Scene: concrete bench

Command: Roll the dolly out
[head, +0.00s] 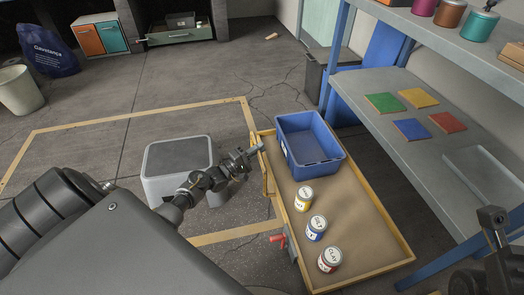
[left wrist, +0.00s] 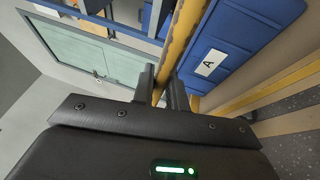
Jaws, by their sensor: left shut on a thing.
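The dolly (head: 352,212) is a low wooden platform with a raised yellowish rim, on the floor beside the shelf. My left gripper (head: 256,149) reaches in from the left to the dolly's far left side. In the left wrist view its fingers (left wrist: 164,92) are shut on a yellow wooden bar (left wrist: 181,38) of the dolly. A blue bin (head: 310,142) stands at the dolly's far end; its label "A" shows in the left wrist view (left wrist: 209,64). A red lever (head: 278,239) sits at the dolly's near left side. My right gripper (head: 491,240) is partly visible at lower right; its jaws are unclear.
Yellow, blue and red labelled cans (head: 316,228) stand on the dolly. A blue-framed shelf (head: 455,165) is close on its right. A grey-lidded box (head: 179,154) stands left of it. A yellow outline (head: 128,112) marks mostly open floor. A dark bin (head: 317,75) stands behind.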

